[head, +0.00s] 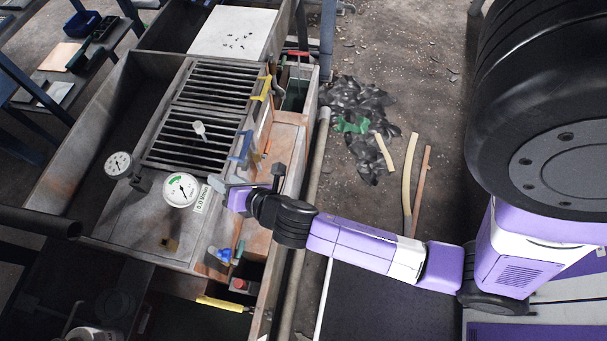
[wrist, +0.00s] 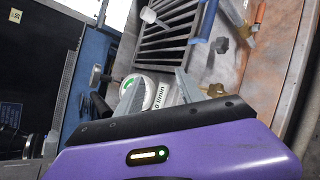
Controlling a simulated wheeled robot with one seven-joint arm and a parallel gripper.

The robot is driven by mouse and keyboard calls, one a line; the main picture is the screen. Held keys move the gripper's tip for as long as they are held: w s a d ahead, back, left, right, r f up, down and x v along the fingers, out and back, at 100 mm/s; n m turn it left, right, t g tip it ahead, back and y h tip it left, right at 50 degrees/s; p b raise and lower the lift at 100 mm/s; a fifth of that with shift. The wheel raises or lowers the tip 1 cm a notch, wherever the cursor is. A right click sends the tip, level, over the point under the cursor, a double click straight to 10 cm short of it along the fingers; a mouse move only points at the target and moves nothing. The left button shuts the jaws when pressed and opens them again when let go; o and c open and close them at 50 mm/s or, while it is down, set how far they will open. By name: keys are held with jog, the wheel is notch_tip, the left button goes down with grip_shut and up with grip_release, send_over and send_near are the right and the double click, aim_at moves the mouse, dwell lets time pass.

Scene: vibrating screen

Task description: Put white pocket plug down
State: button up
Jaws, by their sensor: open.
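A small white piece with a rounded head and narrow stem, which looks like the white pocket plug (head: 199,129), lies on the dark slatted grate in the head view. The white gauge shows behind the fingers.
The slatted grate (head: 177,144) fills the middle of the rusty machine. A round gauge (head: 181,190) stands close left of my gripper, with a second gauge (head: 119,164) further left. A blue handle (head: 241,148) rises beside the grate. A blue valve (head: 221,254) is lower down.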

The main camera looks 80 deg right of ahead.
jog(key=s+a+r+m+t+y, duration=0.1)
jog(key=s+a+r+m+y, duration=0.15)
jog(key=s+a+m, duration=0.35)
jog(key=s+a+r+m+t+y, duration=0.1)
jog(key=s+a+r+m+y, duration=0.2)
jog(key=s, duration=0.4)
jog(key=s+r+m+t, duration=0.1)
jog(key=s+r+m, duration=0.7)
jog(key=r+m, duration=0.3)
jog(key=shift+s+a+m, duration=0.35)
jog(key=shift+a+m, duration=0.05)
jog(key=shift+m, duration=0.4)
